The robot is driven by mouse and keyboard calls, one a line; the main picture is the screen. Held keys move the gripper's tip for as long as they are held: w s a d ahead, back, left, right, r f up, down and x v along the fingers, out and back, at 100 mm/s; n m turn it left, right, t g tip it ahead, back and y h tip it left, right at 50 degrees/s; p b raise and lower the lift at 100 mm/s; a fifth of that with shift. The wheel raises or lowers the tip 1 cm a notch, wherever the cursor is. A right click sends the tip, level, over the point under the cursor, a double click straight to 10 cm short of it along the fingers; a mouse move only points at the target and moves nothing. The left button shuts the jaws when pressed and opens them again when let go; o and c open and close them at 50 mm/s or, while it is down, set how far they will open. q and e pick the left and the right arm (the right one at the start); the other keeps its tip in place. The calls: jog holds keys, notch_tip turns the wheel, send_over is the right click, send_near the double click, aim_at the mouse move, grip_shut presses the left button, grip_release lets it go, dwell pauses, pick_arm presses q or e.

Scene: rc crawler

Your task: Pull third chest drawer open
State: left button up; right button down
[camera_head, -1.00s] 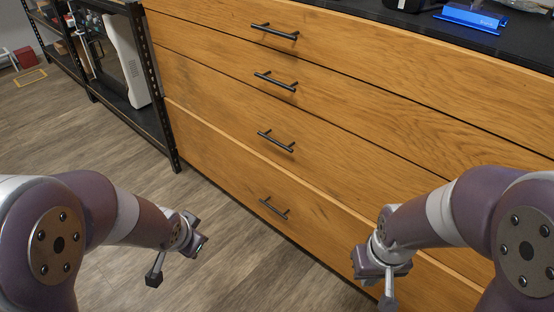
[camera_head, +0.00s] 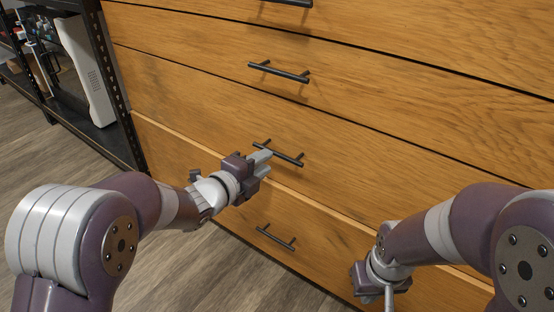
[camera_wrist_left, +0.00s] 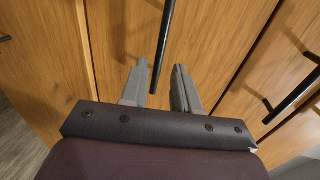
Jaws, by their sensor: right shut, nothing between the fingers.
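The wooden chest's third drawer (camera_head: 190,115) has a black bar handle (camera_head: 290,157), and its front looks closed. My left gripper (camera_head: 264,160) is at this handle, with its grey fingers overlapping the bar's left part. In the left wrist view, the fingers (camera_wrist_left: 160,85) are open and apart, and one end of the black bar (camera_wrist_left: 163,45) shows in the gap between them. I cannot tell whether they touch it. My right gripper (camera_head: 372,285) is low at the right, away from the handles; its fingers are mostly hidden.
The second drawer's handle (camera_head: 278,72) is above and the bottom drawer's handle (camera_head: 275,237) below. A pale edge runs along the top of the bottom drawer (camera_head: 320,240). A black metal shelf (camera_head: 110,85) stands at the left. Wooden floor (camera_head: 60,160) is free in front of it.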

aim_at(276, 155)
pick_arm(q)
jog(key=b+x, duration=0.1)
jog(key=x, duration=0.5)
jog(key=shift+w+d+f+b, duration=0.1)
jog(key=shift+w+b, duration=0.05)
jog(key=shift+b, duration=0.2)
grip_shut()
